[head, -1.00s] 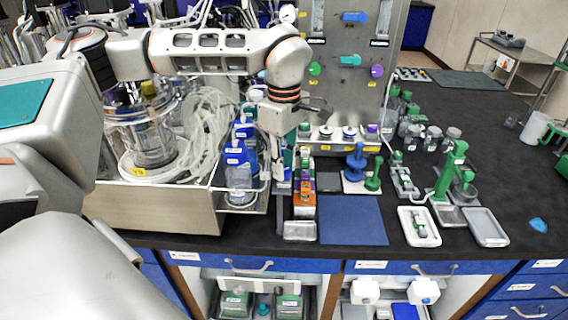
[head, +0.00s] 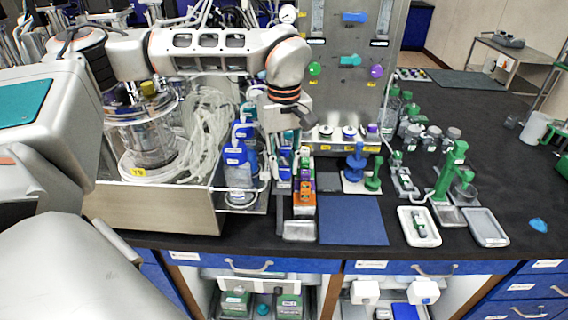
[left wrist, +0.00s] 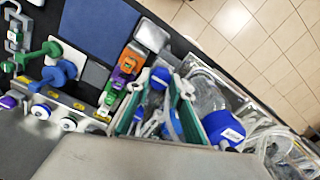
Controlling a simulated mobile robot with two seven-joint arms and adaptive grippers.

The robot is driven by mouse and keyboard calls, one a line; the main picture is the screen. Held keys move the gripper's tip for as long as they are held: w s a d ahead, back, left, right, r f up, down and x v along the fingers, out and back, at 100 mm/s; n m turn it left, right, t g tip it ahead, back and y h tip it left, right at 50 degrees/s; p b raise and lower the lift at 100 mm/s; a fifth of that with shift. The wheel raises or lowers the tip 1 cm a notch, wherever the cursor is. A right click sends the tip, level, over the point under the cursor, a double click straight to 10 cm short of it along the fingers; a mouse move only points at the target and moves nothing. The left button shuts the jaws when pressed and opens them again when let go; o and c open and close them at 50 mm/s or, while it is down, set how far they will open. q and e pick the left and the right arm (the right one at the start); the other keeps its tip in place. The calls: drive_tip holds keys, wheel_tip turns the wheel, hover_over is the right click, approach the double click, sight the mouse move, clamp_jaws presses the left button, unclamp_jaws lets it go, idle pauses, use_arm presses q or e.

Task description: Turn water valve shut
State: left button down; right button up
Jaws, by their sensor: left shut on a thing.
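My left gripper (head: 287,148) points down between the blue-capped bottles and the row of small coloured pieces, left of the grey panel. In the left wrist view its two teal-lined fingers (left wrist: 158,105) stand apart, with a blue-and-white part (left wrist: 160,77) between them. The gripper is shut on this part; its exact shape and the contact are partly hidden. I cannot tell for certain whether it is the water valve. Blue (head: 354,17), teal (head: 349,60), green (head: 315,69) and purple (head: 376,71) handles show on the grey panel (head: 335,95). My right gripper is not in view.
A blue-capped bottle (head: 238,172) and coiled clear tubing (head: 205,130) crowd the left. An orange piece (head: 304,197) stands in the row beside the gripper. A blue mat (head: 352,222) lies clear in front. A green stand (head: 447,178) is to the right.

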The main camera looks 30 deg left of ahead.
sight(284, 170)
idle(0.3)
use_arm(q)
drive_tip(key=c, duration=1.8)
unclamp_jaws()
wheel_tip(284, 170, up, 12)
drive_tip(key=shift+r, duration=0.1)
